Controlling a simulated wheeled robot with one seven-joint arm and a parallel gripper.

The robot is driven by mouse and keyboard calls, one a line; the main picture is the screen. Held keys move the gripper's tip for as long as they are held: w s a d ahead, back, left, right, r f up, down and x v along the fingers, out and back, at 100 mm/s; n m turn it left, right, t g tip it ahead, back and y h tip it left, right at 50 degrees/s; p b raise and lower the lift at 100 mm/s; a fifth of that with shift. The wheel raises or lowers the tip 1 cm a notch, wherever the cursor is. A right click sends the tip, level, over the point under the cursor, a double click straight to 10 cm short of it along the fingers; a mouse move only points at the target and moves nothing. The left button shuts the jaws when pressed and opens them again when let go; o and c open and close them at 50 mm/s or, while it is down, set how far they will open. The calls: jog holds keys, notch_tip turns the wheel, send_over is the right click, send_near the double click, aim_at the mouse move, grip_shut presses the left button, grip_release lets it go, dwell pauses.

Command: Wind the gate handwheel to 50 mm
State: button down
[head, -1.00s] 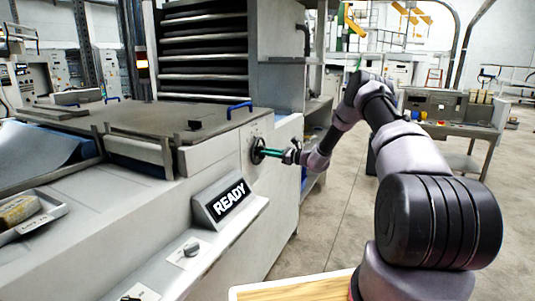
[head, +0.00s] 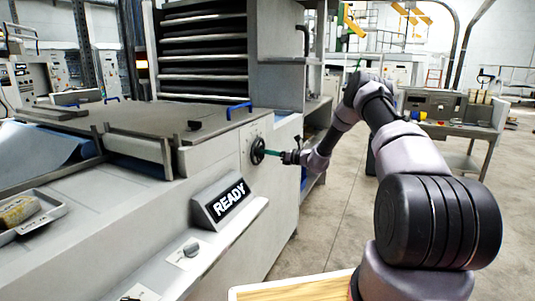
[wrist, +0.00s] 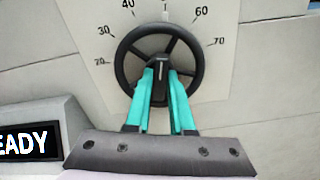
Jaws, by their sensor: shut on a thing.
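The black handwheel (wrist: 195,72) is on the machine's pale side panel; in the head view the handwheel (head: 257,151) is right of the READY display. A number scale (wrist: 201,12) surrounds it, with 20, 30, 40, 60 and 70 legible; the top label is cut off by the frame edge. A white line on the dark hub (wrist: 161,62) points nearly straight up, between 40 and 60. My gripper (wrist: 160,78) has its teal fingers shut on the handwheel's hub. In the head view my gripper (head: 266,153) reaches the wheel from the right.
The sloped READY display (head: 226,204) stands left of and below the wheel. A rotary knob (head: 191,249) is on the lower ledge. A blue handle (head: 239,107) is on the table above. The floor (head: 325,220) right of the machine is clear.

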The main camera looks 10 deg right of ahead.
jog(key=c, duration=0.8)
grip_release()
jog(key=shift+s+d, duration=0.1)
jog(key=shift+d, duration=0.05)
jog(key=v, duration=1)
jog(key=shift+s+d, duration=0.15)
jog(key=shift+d, duration=0.05)
